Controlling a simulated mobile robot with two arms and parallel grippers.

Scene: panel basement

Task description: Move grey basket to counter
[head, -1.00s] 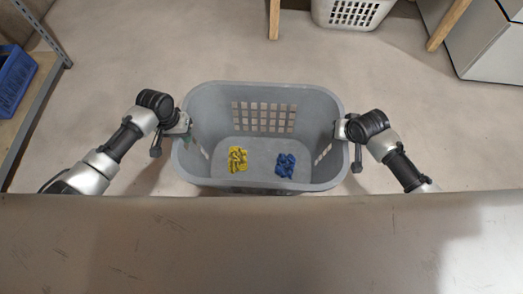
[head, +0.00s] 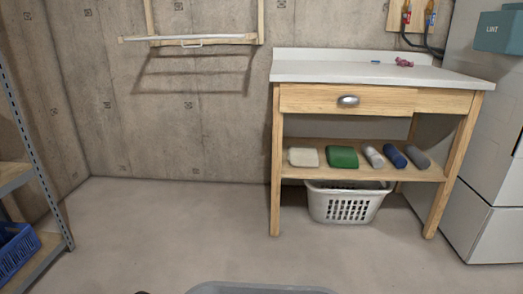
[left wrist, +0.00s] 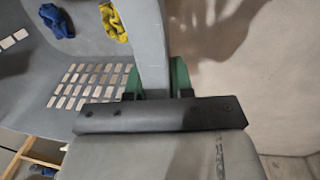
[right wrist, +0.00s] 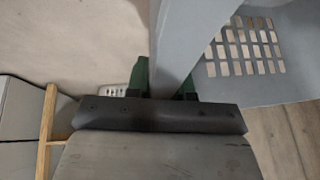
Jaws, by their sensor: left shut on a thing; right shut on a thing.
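The grey basket (head: 260,288) shows only its far rim at the bottom edge of the head view. My left gripper (left wrist: 158,85) is shut on the basket's rim in the left wrist view, where a yellow cloth (left wrist: 113,22) and a blue cloth (left wrist: 57,20) lie inside the basket. My right gripper (right wrist: 168,85) is shut on the opposite rim in the right wrist view. The counter (head: 370,68) is a white top on a wooden frame with a drawer, against the back wall at the right. Neither gripper shows in the head view.
A white basket (head: 346,203) stands on the floor under the counter. Folded and rolled towels (head: 342,157) lie on its lower shelf. A metal shelf (head: 30,150) with a blue crate (head: 14,250) is at left. Floor ahead is free.

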